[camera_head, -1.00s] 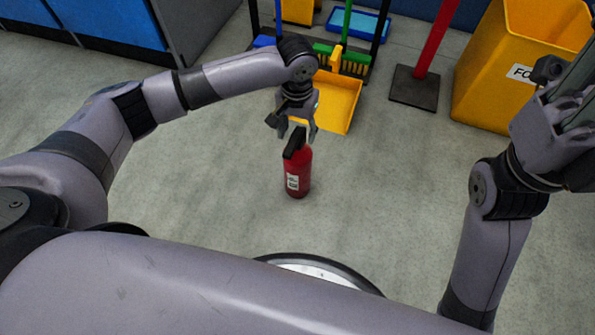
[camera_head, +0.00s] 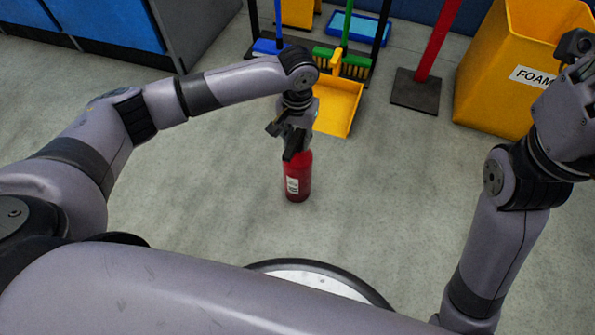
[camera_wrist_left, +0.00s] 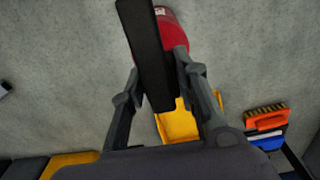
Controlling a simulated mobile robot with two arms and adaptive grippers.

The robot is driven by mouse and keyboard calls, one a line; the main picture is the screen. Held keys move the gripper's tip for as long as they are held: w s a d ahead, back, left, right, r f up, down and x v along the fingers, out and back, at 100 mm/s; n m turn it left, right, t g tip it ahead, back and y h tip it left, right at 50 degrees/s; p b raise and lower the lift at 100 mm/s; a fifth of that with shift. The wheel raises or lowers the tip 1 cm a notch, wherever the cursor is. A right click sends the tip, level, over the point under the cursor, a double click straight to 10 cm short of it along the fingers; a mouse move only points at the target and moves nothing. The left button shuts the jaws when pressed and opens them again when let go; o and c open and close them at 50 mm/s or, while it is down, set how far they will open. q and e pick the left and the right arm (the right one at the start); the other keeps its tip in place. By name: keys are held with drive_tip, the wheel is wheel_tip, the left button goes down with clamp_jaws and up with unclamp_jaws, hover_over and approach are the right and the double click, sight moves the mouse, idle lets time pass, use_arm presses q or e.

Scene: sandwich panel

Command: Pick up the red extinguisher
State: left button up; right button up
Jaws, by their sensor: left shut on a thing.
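The red extinguisher (camera_head: 297,178) stands upright on the grey floor in the middle of the head view, with a white label and a black handle on top. My left gripper (camera_head: 294,150) comes down from above and is shut on its black top. In the left wrist view the black handle (camera_wrist_left: 147,55) lies between the two fingers of the left gripper (camera_wrist_left: 158,80), with the red body (camera_wrist_left: 173,32) behind it. Whether the base touches the floor is hard to tell, but it appears to. My right arm shows at the right; its fingertips are out of the frame.
A yellow dustpan (camera_head: 338,108) and brushes (camera_head: 342,62) are on a rack just behind the extinguisher. A yellow foam bin (camera_head: 490,90) and a red post on a dark base (camera_head: 415,92) stand at the back right. Blue cabinets (camera_head: 115,20) are at back left.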

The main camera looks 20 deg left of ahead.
use_arm(q)
clamp_jaws()
idle(0.4)
drive_tip(key=shift+r, duration=0.15)
